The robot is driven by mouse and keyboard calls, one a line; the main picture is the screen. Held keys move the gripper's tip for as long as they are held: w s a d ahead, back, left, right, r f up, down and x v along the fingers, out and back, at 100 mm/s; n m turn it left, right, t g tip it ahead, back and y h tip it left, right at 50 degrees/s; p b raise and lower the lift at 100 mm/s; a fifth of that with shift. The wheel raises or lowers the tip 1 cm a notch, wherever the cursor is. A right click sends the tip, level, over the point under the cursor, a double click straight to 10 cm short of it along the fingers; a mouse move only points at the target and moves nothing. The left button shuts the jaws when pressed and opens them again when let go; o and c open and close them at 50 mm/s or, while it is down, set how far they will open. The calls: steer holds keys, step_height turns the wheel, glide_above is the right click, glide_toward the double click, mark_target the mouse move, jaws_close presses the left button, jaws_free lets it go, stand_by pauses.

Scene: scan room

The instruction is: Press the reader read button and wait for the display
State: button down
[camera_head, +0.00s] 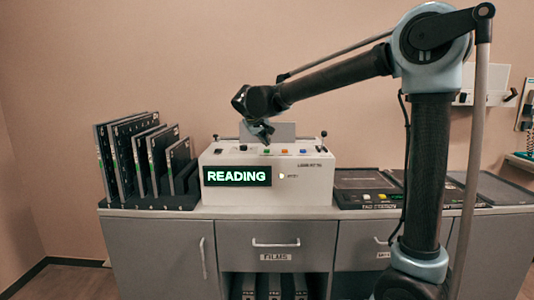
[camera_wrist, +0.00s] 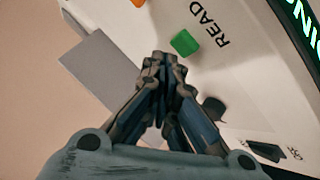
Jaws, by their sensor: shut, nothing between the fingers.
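The reader (camera_head: 306,190) is a white box on the counter. Its display (camera_head: 237,176) shows "READING" in lit letters. The green read button (camera_head: 267,151) is on its top panel; in the wrist view the green button (camera_wrist: 184,42) sits beside the word "READ". My gripper (camera_head: 267,140) is shut and empty, with its fingertips just above the panel near the green button. In the wrist view the gripper (camera_wrist: 165,60) points toward the button, and a small gap shows between them in the picture. I cannot tell the exact height of the fingertips.
A rack of dark film cassettes (camera_head: 117,164) stands left of the reader. An orange button (camera_head: 286,152) is close to the green one. Grey drawers (camera_head: 277,235) are below.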

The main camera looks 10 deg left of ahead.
steer(key=shift+r, duration=2.5)
steer(key=d+f, duration=0.1)
steer(key=d, duration=0.5)
steer(key=s+d+f+m+g, duration=0.1)
steer(key=d, duration=0.5)
steer(key=d+f+m+g+h, duration=0.1)
steer(key=d+f, duration=0.1)
steer(key=d, duration=0.5)
steer(key=shift+s+f, duration=0.1)
steer(key=shift+s, duration=0.3)
steer(key=s+d+f+m+g, duration=0.2)
steer(key=s+d+f, duration=0.6)
steer(key=d, duration=0.4)
steer(key=s+d+f+m+g, duration=0.2)
steer(key=s+d+f, duration=0.5)
steer(key=s+d, duration=0.4)
steer(key=s+d+f+m+g+y, duration=0.1)
steer(key=s+d+f, duration=0.3)
steer(key=s+f, duration=0.6)
steer(key=shift+s+d+f+m+y, duration=0.2)
steer(key=shift+f+m+y, duration=0.1)
steer(key=shift+m+y, duration=0.1)
steer(key=shift+w+f, duration=0.2)
steer(key=shift+w, duration=0.3)
